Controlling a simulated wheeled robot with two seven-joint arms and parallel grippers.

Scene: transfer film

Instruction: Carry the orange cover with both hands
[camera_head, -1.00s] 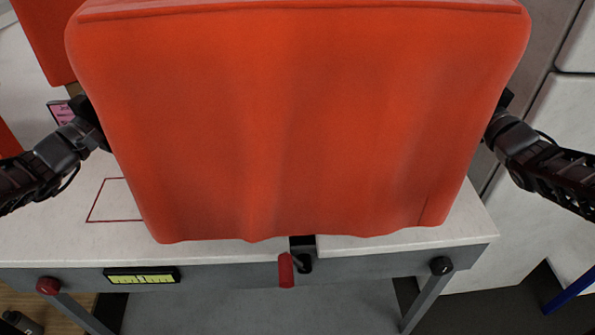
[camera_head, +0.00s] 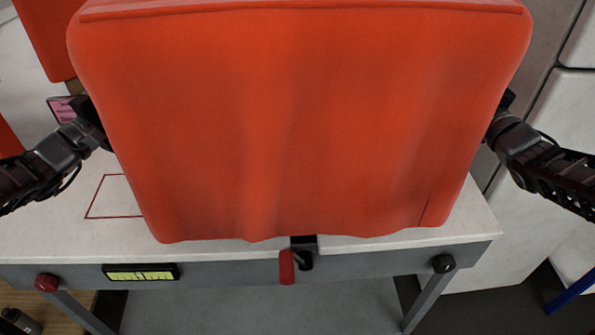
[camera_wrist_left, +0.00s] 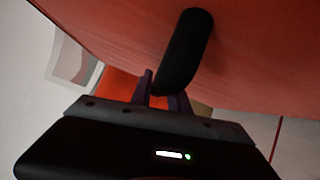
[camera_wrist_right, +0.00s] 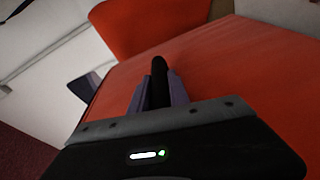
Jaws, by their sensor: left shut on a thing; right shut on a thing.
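The large orange cover (camera_head: 295,125) fills the middle of the head view, held up in front of and above the white table. Its lower edge is wavy and hangs near the table's front edge. My left gripper (camera_head: 88,118) is at the cover's left side, and my right gripper (camera_head: 500,115) is at its right side. In the left wrist view the jaws (camera_wrist_left: 162,85) are shut on a black handle (camera_wrist_left: 186,50) on the cover. In the right wrist view the jaws (camera_wrist_right: 158,88) are shut on a similar black handle (camera_wrist_right: 159,70). Most of both fingertips is hidden in the head view.
The white table (camera_head: 60,235) lies below, with a red outlined rectangle (camera_head: 115,217) at left. A red-handled part (camera_head: 286,267) and a yellow-green display (camera_head: 141,274) are on its front. Another orange object (camera_head: 45,40) stands at upper left. White cabinets (camera_head: 560,130) are at right.

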